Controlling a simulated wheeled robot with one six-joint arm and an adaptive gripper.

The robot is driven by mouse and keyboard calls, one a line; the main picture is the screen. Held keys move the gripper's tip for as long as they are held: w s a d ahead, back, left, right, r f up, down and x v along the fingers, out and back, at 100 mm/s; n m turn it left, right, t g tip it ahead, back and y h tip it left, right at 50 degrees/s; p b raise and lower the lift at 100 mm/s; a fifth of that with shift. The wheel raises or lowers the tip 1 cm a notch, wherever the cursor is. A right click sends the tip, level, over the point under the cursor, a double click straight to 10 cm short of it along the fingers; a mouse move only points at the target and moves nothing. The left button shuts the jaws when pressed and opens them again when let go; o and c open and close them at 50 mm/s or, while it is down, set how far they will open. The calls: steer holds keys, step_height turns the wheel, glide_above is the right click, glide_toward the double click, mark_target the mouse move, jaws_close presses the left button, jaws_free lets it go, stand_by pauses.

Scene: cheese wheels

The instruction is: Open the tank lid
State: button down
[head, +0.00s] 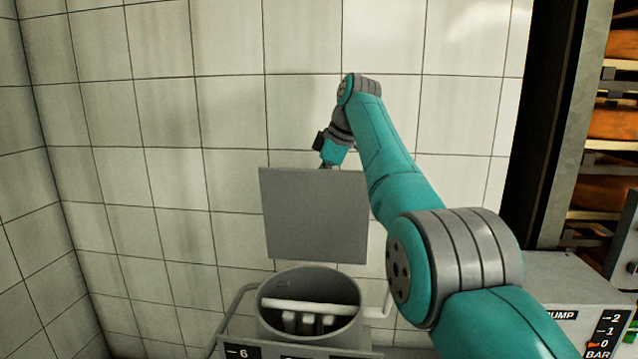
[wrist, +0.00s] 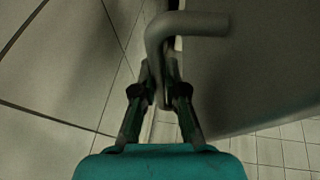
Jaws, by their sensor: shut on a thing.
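The tank (head: 275,322) is a grey round vessel low in the middle of the head view, with its mouth uncovered. Its lid (head: 315,215), a flat grey square plate, stands about upright above and behind the mouth. In the wrist view the lid (wrist: 245,75) is the dark plate at right, with a bent grey handle (wrist: 185,23) on it. My gripper (wrist: 160,68) is shut on this handle, one finger on each side. In the head view my gripper (head: 326,163) is at the lid's top edge, its fingertips mostly hidden behind the plate.
A white bar (head: 310,306) and several pale blocks (head: 305,322) show inside the tank. White tiled walls (head: 150,120) stand behind and at left. At right are a grey pump cabinet (head: 565,285) and a rack with orange cheese wheels (head: 615,125).

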stand_by(0.5)
steer(key=c, duration=1.5)
jaws_free()
steer(key=v, duration=0.7)
steer(key=shift+r, duration=0.15)
steer(key=shift+d, duration=0.1)
